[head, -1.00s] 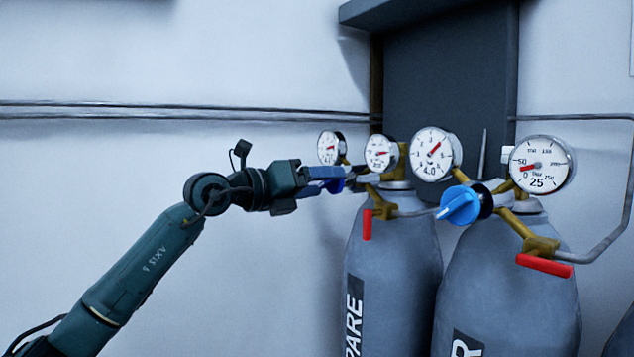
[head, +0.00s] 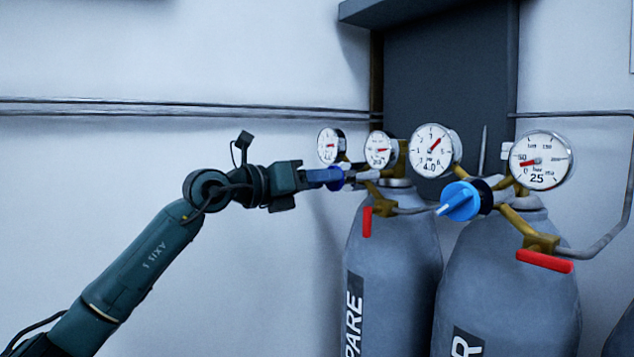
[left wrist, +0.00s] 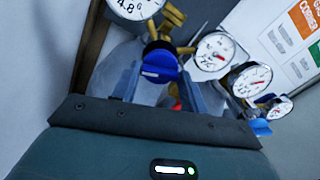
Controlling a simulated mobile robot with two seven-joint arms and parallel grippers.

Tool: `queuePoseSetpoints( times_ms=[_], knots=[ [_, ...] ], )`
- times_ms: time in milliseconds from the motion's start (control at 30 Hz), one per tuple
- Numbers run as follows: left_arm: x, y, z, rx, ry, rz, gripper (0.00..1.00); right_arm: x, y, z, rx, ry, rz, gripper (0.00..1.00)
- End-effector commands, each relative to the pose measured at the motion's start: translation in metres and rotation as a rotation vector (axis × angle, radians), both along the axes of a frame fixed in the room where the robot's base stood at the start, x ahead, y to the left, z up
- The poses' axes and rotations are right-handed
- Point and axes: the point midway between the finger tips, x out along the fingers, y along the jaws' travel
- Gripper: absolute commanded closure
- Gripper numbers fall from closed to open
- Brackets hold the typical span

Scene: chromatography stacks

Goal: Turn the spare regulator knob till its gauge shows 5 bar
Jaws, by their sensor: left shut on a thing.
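The spare cylinder (head: 390,270) is grey, with a label ending in "PARE". Its regulator carries two round gauges, the left gauge (head: 330,146) and the right gauge (head: 380,149), both with red needles; their scales are too small to read surely in the head view. A dark-blue knob (left wrist: 160,66) sits on this regulator. My left gripper (head: 336,178) is shut on the knob, with one finger on each side of it in the left wrist view. A gauge at the top of that view (left wrist: 135,4) is cut off, its needle out of frame. My right gripper is not in view.
A second cylinder (head: 510,285) stands to the right with two gauges, a bright-blue knob (head: 460,201) and a red lever (head: 544,261). The spare's red lever (head: 367,222) hangs below its regulator. Bare wall lies to the left.

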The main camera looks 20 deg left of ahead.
Motion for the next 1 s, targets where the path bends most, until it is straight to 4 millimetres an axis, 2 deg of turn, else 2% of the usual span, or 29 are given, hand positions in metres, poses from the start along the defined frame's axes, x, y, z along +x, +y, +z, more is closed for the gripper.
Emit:
queuePoseSetpoints(
  times_ms=[167,200,467,767,867,1000],
  knots=[
    [0.0,0.0,-0.001,0.0,0.001,0.0,0.79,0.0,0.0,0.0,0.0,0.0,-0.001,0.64],
    [0.0,0.0,-0.001,-0.001,0.002,0.0,0.56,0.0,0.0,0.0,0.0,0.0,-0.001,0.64],
    [0.0,0.0,0.0,-0.001,0.002,0.0,0.35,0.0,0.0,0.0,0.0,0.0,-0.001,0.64],
    [-0.003,0.003,-0.001,-0.001,0.002,0.001,0.35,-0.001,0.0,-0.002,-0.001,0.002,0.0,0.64],
    [-0.011,0.01,-0.002,-0.001,0.001,0.003,0.35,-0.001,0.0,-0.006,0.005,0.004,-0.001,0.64],
    [-0.033,0.027,-0.004,0.0,0.0,0.004,0.35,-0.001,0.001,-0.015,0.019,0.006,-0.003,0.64]
  ],
)
